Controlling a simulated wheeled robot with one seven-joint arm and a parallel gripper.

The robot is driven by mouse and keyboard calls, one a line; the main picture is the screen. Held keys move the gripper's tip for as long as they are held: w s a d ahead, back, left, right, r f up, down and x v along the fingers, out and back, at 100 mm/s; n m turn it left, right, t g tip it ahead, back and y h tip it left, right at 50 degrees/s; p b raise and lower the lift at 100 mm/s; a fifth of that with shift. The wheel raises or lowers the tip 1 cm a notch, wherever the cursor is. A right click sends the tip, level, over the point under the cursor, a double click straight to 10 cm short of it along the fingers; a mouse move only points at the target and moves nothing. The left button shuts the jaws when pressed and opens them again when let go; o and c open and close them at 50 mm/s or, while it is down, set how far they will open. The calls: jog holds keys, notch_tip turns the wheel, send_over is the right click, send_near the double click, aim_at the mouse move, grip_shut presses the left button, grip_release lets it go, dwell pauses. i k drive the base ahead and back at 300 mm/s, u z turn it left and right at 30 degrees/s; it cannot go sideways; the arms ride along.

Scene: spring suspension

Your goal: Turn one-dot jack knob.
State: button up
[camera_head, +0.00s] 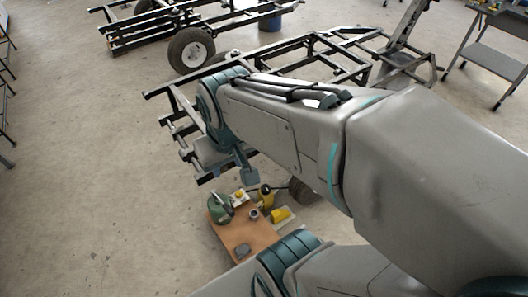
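A dark frame with wheels (300,52) stands on the floor behind my arm. My arm covers much of its near side. I cannot make out a jack knob or any dot mark in this view. My arm reaches over from the right and bends down at the frame's near left end. A small grey-teal piece (250,177) below this bend seems to be the end of my arm, above the small brown table. Its fingers cannot be made out, so I cannot tell whether it is open or shut, or touching anything.
The brown table (228,236) holds a green object (220,208), a yellow-black object (266,197), a yellow block (281,215) and a grey lump (243,249). Another wheeled frame (190,22) stands behind. A grey cart (488,58) is at right.

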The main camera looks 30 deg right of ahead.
aim_at(265, 188)
jog(key=u, duration=0.05)
jog(key=k, duration=1.35)
jog(key=u, duration=0.35)
jog(key=i, duration=1.6)
jog(key=z, duration=1.8)
